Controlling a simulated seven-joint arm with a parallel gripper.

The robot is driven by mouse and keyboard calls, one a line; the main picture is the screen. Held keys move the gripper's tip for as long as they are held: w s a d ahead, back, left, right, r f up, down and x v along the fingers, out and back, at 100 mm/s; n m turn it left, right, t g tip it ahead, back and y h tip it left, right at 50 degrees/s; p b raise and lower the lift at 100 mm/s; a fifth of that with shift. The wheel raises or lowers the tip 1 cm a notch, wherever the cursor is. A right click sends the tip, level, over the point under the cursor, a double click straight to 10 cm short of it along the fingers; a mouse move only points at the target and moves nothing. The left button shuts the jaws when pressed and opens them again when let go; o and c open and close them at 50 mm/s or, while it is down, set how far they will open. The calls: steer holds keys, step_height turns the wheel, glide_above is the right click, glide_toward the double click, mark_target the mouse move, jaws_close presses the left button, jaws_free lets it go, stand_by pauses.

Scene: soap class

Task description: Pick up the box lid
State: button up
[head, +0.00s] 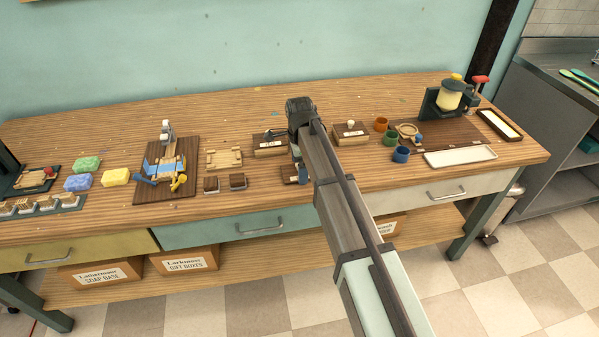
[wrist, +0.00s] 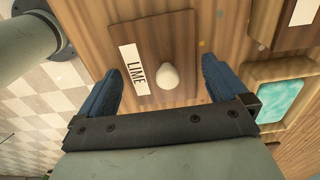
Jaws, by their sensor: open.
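The box lid (wrist: 150,45) is a flat brown wooden panel with a white LIME label (wrist: 134,70) and a round white knob (wrist: 168,77). In the wrist view it lies below my gripper (wrist: 161,70). My gripper is open, with one blue finger on each side of the knob and apart from it. The near part of the lid is hidden behind the gripper's dark mount. In the head view my arm covers much of this spot, and the fingers are hard to make out.
An open wooden box with teal contents (wrist: 284,103) is right of the lid. Another knobbed box (head: 350,134) stands right of my arm, with coloured cups (head: 401,154) beyond. The bench's front edge is close.

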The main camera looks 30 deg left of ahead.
steer(key=shift+f, duration=0.15)
steer(key=c, duration=0.8)
step_height(320, 180, up, 9)
steer(key=shift+f, duration=0.1)
steer(key=shift+w+r, duration=0.1)
steer(key=shift+r, duration=0.25)
steer(key=shift+w+d+r, duration=0.15)
steer(key=shift+w+d, duration=0.1)
steer(key=w+a, duration=0.3)
steer(key=w, duration=0.4)
steer(key=w+a, duration=0.3)
steer(key=w, duration=0.4)
steer(key=shift+w+d+f, duration=0.1)
steer(key=shift+d+f, duration=0.05)
steer(key=shift+f, duration=1.2)
steer(key=shift+d+f, duration=0.1)
steer(key=shift+f, duration=1.2)
